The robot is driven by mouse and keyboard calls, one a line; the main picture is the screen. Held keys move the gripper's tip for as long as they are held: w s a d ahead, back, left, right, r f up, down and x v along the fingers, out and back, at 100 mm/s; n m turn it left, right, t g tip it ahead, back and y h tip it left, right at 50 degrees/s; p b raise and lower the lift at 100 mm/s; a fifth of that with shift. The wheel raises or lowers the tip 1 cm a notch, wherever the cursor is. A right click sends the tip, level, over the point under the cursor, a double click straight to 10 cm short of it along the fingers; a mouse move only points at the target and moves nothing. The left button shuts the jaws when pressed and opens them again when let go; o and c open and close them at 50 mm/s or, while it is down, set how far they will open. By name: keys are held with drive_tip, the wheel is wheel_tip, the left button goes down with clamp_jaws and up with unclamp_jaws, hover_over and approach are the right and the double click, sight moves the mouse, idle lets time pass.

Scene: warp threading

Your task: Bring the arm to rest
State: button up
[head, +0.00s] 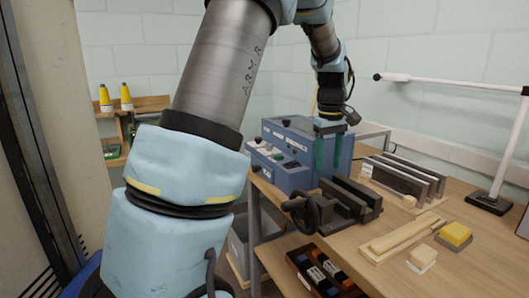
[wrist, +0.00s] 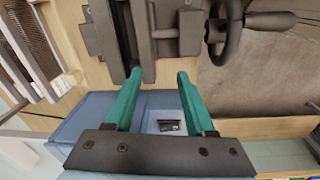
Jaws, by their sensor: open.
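My gripper (head: 330,150) has green fingers and hangs pointing down above the workbench (head: 415,235). In the head view it is in front of the blue machine (head: 292,150) and just behind the dark vise (head: 345,203). In the wrist view the two green fingers of my gripper (wrist: 160,80) stand apart with nothing between them. The blue machine (wrist: 75,115) lies beneath the fingers there, and the vise (wrist: 150,35) is beyond their tips. I cannot tell the exact height of the fingertips above either one.
A wooden tray (head: 402,240), a yellow block (head: 455,234) and a white lamp stand (head: 490,203) are at the right. An open crate (head: 320,272) sits below the bench edge. The front right of the bench has bare room.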

drive_tip(key=s+a+f+m, duration=0.2)
drive_tip(key=s+a, duration=0.5)
drive_tip(key=a, duration=0.5)
drive_tip(key=s+a+f+m+t, duration=0.1)
drive_tip(key=s+a+f+m, duration=0.1)
drive_tip(key=s+a+f, duration=0.3)
drive_tip(key=shift+s+a+f+m, duration=0.35)
drive_tip(key=shift+s+a, duration=1.35)
drive_tip(key=shift+a, duration=1.7)
